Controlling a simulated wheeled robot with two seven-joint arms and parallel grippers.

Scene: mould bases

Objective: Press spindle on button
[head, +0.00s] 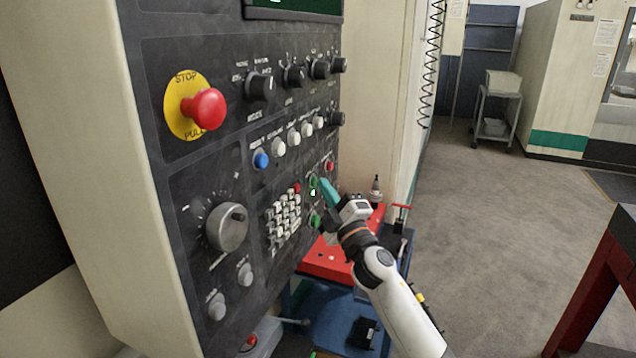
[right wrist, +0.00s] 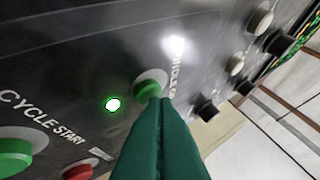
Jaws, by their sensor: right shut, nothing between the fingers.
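The control panel (head: 150,120) stands on the left. A small green button (head: 312,181) sits low at its right side; in the right wrist view the green button (right wrist: 149,86) has a partly hidden label that seems to read "SPINDLE ON". A small green light (right wrist: 113,104) beside it is lit. My right gripper (head: 323,183) has its green fingers shut and empty, tips at the button. In the right wrist view the fingertips (right wrist: 162,100) overlap the button's lower edge; I cannot tell whether they touch it. My left gripper is not in view.
A larger green button (right wrist: 18,152) by "CYCLE START" and a red button (right wrist: 78,170) are nearby. A keypad (head: 283,215) lies left of the fingers. A red emergency stop (head: 204,108) is higher up. A red-topped cart (head: 330,258) stands below. Open floor (head: 490,220) lies right.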

